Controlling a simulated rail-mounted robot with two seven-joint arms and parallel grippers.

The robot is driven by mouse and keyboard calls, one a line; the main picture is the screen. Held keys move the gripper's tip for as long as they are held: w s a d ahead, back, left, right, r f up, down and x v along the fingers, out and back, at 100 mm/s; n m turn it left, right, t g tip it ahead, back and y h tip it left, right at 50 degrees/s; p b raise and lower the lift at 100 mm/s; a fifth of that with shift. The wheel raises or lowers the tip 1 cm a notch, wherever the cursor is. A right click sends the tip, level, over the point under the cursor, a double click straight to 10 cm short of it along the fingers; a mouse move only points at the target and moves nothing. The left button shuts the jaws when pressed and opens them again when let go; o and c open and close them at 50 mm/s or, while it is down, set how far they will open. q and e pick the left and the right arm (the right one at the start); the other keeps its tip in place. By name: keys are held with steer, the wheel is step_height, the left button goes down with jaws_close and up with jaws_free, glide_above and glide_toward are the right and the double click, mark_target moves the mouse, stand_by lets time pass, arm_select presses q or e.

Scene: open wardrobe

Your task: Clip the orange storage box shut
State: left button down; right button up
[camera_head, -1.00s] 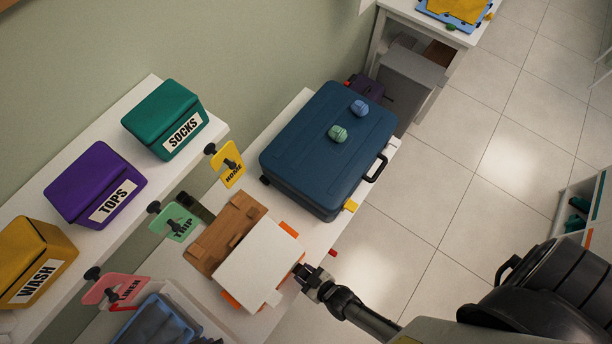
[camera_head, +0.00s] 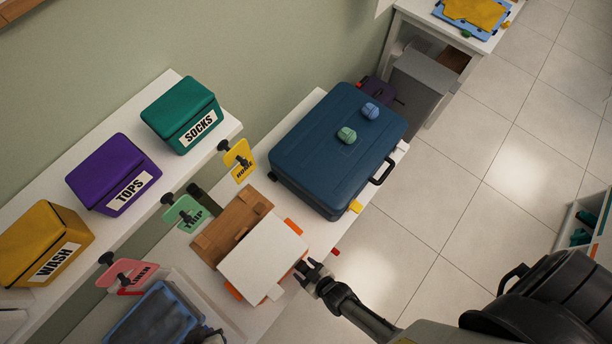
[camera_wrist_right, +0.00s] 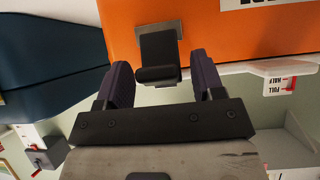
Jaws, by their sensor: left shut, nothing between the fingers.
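The orange storage box (camera_head: 233,292) stands on the white bench under a flat white lid (camera_head: 262,258); only bits of its orange walls show in the head view. In the right wrist view its orange side (camera_wrist_right: 215,38) fills the top, with a dark clip (camera_wrist_right: 158,55) on it and a white rim below. My right gripper (camera_head: 305,268) is at the box's right side. In the wrist view its fingers (camera_wrist_right: 160,84) are apart, one on each side of the clip, with no clear grip. My left gripper (camera_head: 208,336), mostly cut off at the bottom edge, is shut and empty.
A blue suitcase (camera_head: 320,155) with two small rolled items stands behind the box. A brown wooden piece (camera_head: 232,225) lies beside it. A blue bin (camera_head: 155,318) is at the lower left. Labelled bins (camera_head: 118,172) line the left shelf. Open floor lies to the right.

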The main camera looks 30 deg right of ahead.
stand_by(0.5)
steer(key=shift+s+d+r, duration=0.1)
steer(key=shift+s, duration=0.15)
steer(key=v, duration=1.3)
steer(key=shift+p, duration=0.4)
steer(key=shift+s+r, duration=0.1)
